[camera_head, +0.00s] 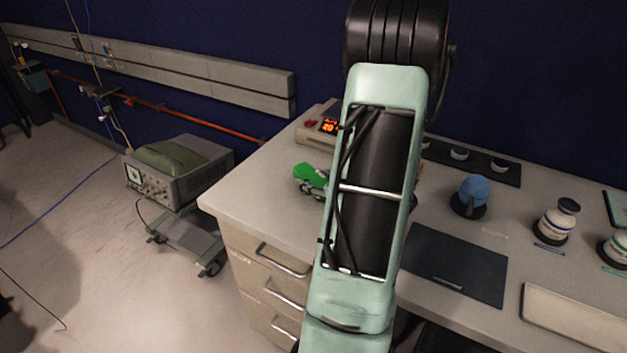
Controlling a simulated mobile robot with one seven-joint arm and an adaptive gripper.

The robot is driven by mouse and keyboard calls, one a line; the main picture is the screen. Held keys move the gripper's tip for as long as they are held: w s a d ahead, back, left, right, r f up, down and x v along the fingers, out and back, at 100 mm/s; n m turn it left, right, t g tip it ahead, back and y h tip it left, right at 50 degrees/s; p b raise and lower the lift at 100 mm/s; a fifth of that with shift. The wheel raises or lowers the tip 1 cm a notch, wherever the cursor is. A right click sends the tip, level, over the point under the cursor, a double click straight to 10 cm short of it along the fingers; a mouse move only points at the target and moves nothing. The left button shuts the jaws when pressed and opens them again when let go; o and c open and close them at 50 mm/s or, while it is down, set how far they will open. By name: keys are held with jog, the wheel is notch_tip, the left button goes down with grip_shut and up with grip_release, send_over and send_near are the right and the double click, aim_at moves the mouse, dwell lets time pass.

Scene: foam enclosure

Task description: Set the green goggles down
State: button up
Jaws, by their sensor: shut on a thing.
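The green goggles (309,177) show at the left edge of my arm, over the left part of the grey worktop. Only their bright green part and a darker piece under it show; the rest is hidden behind my arm link. I cannot tell whether they touch the worktop or are held above it. My gripper is hidden behind my own arm, so its hold on the goggles does not show.
A box with an orange display (330,126) stands behind the goggles. A dark mat (455,265), a blue round item on a black stand (474,190) and white jars (556,222) are to the right. The worktop left of the goggles (245,190) is clear. An instrument cart (185,215) stands left.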

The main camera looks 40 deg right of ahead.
jog(key=shift+f, duration=0.15)
jog(key=o, duration=1.2)
jog(key=shift+c, duration=0.2)
jog(key=shift+s+r, duration=0.25)
jog(key=shift+r, duration=0.05)
jog(key=v, duration=1.1)
jog(key=shift+s, duration=0.25)
